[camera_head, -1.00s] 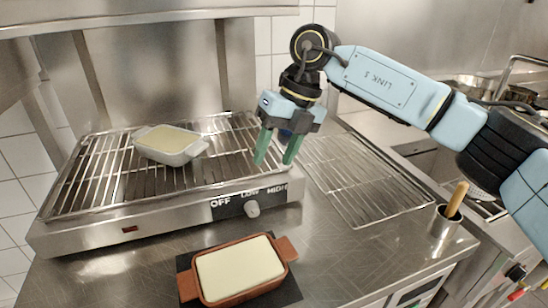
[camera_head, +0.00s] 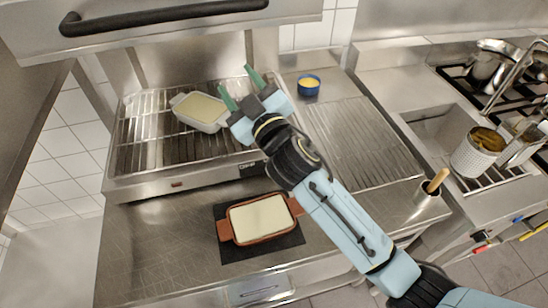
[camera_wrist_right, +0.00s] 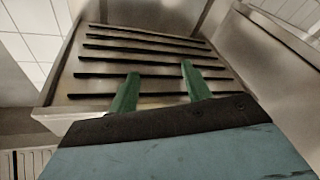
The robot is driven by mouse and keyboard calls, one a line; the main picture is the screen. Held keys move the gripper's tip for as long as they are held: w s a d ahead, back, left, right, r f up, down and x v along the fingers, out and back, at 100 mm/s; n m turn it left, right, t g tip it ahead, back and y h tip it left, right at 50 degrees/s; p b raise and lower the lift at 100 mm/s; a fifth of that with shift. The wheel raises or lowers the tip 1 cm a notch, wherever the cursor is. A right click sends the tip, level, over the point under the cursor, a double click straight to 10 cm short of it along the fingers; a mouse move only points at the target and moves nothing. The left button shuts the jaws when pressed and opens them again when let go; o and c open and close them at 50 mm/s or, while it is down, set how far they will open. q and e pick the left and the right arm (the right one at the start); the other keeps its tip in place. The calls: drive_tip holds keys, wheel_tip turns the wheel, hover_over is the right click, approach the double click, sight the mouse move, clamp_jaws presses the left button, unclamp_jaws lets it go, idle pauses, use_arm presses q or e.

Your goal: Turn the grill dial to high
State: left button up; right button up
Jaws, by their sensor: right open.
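The grill (camera_head: 140,183) is a steel box with a wire rack on top, at the left of the head view. Part of its dark dial label (camera_head: 251,170) shows on the front panel. The dial itself is hidden behind my right arm. My right gripper (camera_head: 241,87) has green fingers spread apart with nothing between them. In the head view it overlaps the right end of the rack, pointing toward the back wall. Its fingers also show in the right wrist view (camera_wrist_right: 160,70), in front of a slotted metal surface. My left gripper is not in view.
A white dish (camera_head: 200,109) sits on the rack. A brown dish (camera_head: 259,220) lies on a dark mat in front of the grill. A hood handle (camera_head: 165,15) crosses the top left.

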drive_tip(key=s+d+f+m+g+h+p, duration=0.3)
drive_tip(key=d+f+m+h, duration=0.2)
drive_tip(key=f+m+h, duration=0.15)
drive_tip(key=m+g+h+p, duration=0.2)
drive_tip(key=m+g+p, duration=0.1)
drive_tip(key=g, duration=0.3)
approach(273, 174)
drive_tip(key=a+v, duration=0.1)
drive_tip(key=v, duration=0.4)
drive_tip(key=shift+d+f, duration=0.35)
drive_tip(key=shift+d, duration=0.15)
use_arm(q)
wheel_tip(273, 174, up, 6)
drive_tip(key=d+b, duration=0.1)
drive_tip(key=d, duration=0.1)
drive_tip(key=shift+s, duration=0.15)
use_arm(e)
drive_tip(key=x, duration=1.3)
drive_tip(key=shift+w+r, duration=0.15)
drive_tip(key=shift+w, duration=0.05)
drive_tip(key=c, duration=1)
